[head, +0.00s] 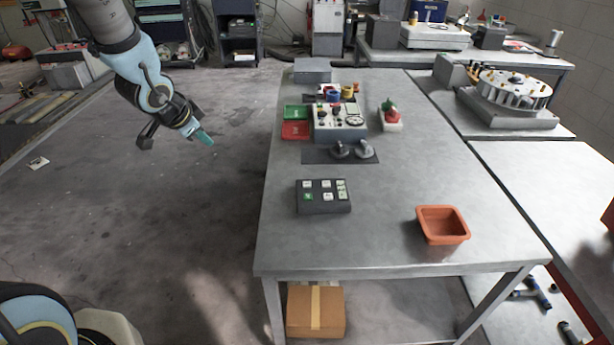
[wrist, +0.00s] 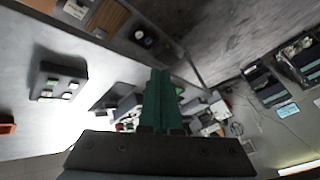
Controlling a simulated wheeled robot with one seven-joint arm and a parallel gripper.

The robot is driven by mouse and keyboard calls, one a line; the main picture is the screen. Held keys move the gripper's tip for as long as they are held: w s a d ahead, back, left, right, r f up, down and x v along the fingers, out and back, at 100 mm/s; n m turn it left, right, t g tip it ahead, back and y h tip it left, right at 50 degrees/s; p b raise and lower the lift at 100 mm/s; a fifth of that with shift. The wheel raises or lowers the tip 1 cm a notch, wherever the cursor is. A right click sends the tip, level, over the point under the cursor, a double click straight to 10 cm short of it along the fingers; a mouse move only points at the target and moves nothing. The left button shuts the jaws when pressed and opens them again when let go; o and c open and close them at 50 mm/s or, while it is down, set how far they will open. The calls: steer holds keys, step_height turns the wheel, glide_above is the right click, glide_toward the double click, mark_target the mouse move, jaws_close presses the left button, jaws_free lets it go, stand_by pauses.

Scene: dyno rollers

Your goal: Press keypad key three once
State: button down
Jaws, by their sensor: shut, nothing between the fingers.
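The keypad (head: 323,203) is a dark grey block on the near part of the metal table. Its top carries several white or pale keys and one green key at the lower left; the key labels are too small to read. The keypad also shows at the left of the wrist view (wrist: 60,81). My gripper (head: 207,138) has teal fingers and is over the floor, left of the table and well apart from the keypad. In the wrist view its fingers (wrist: 161,95) are together with nothing between them.
The table (head: 370,240) also holds an orange bin (head: 442,225) at the near right. A control box (head: 340,122) with knobs, green and red trays (head: 295,130), and a red button (head: 391,117) stand farther back. The table around the keypad is clear.

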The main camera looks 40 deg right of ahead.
steer(key=s+d+m+g+h+p, duration=0.1)
steer(key=s+d+m, duration=0.2)
steer(key=d, duration=0.2)
steer(key=s+d+m+g+h, duration=0.1)
steer(key=s+d+m, duration=0.15)
steer(key=d, duration=0.25)
steer(key=m+g+h+p, duration=0.1)
steer(key=m+g+h, duration=0.15)
steer(key=m, duration=0.25)
glide_above(307, 185)
step_height(307, 185, down, 2)
steer(key=shift+w+a+n+g+y, duration=0.25)
steer(key=shift+w+a+g+y, duration=0.1)
steer(key=shift+a+g+y, duration=0.1)
steer(key=shift+f, duration=0.15)
step_height(307, 185, down, 9)
steer(key=b, duration=0.7)
steer(key=shift+r, duration=0.2)
steer(key=shift+f, duration=0.1)
steer(key=shift+f+b, duration=0.3)
steer(key=shift+b, duration=0.1)
